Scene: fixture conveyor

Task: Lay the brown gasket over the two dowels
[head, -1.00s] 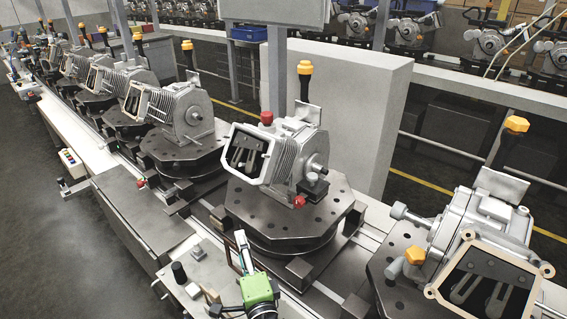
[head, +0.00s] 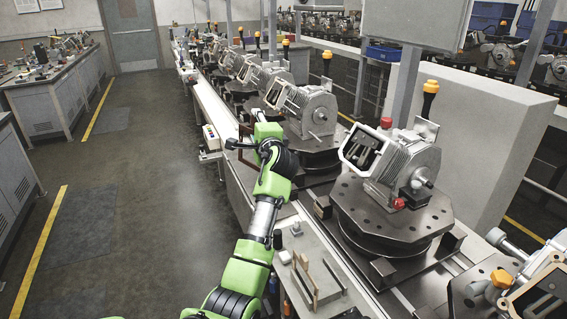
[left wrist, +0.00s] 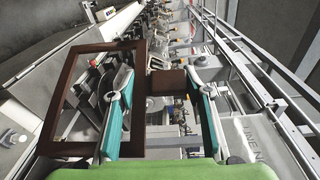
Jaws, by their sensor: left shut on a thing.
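The brown gasket, a rectangular frame with a tab, shows large in the left wrist view (left wrist: 52,95). Its tab lies between the fingertips of my left gripper (left wrist: 160,84), which is shut on it. In the head view the left gripper (head: 243,145) is held out over the left edge of the line, with part of the gasket (head: 247,157) beside it and the rest hidden by the arm. The nearest whole motor housing (head: 400,160) has an open framed face turned left. I cannot make out the two dowels. My right gripper is not in view.
A grey bench plate (head: 328,285) carries upright tan pieces (head: 304,272) in front of the line. Several housings stand on dark round pallets (head: 390,215) along the conveyor. A push-button box (head: 211,137) sits on the line's left edge. The floor on the left is clear.

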